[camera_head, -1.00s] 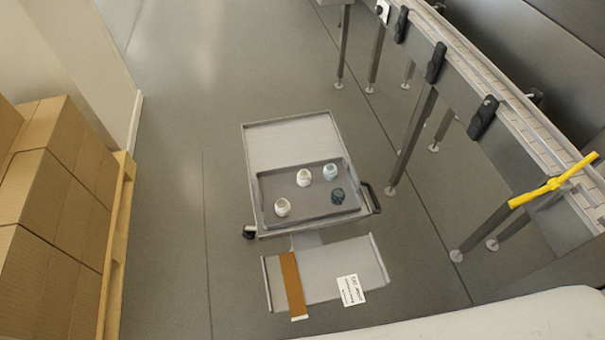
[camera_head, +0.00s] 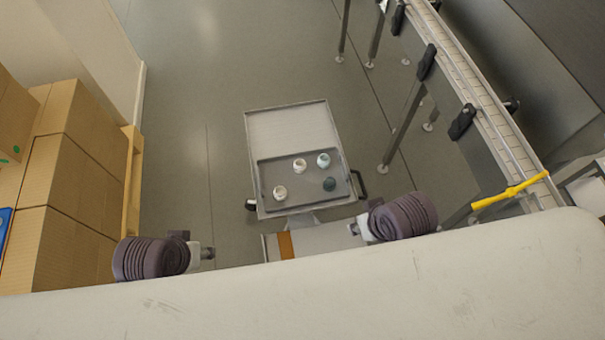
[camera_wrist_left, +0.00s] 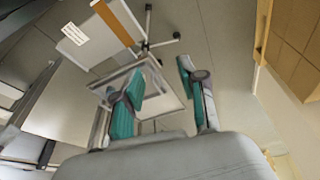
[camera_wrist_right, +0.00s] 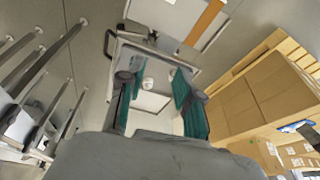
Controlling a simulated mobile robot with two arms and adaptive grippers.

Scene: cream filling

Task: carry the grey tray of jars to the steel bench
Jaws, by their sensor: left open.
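The grey tray (camera_head: 304,187) lies on the top of a grey cart (camera_head: 290,130), towards its near end. On it stand several small jars: a white jar (camera_head: 280,192), another white jar (camera_head: 300,166), a pale blue jar (camera_head: 324,160) and a dark teal jar (camera_head: 329,184). My left gripper (camera_wrist_left: 158,88) is open and empty, its teal-padded fingers apart. My right gripper (camera_wrist_right: 152,88) is open and empty, with the cart beyond its fingers. Both are apart from the tray. I cannot pick out the steel bench with certainty.
A conveyor (camera_head: 480,95) on steel legs runs along the right, with a yellow bar (camera_head: 510,190) near its end. Stacked cardboard boxes (camera_head: 75,190) stand on a pallet at left. Open floor (camera_head: 190,150) lies left of the cart and beyond it.

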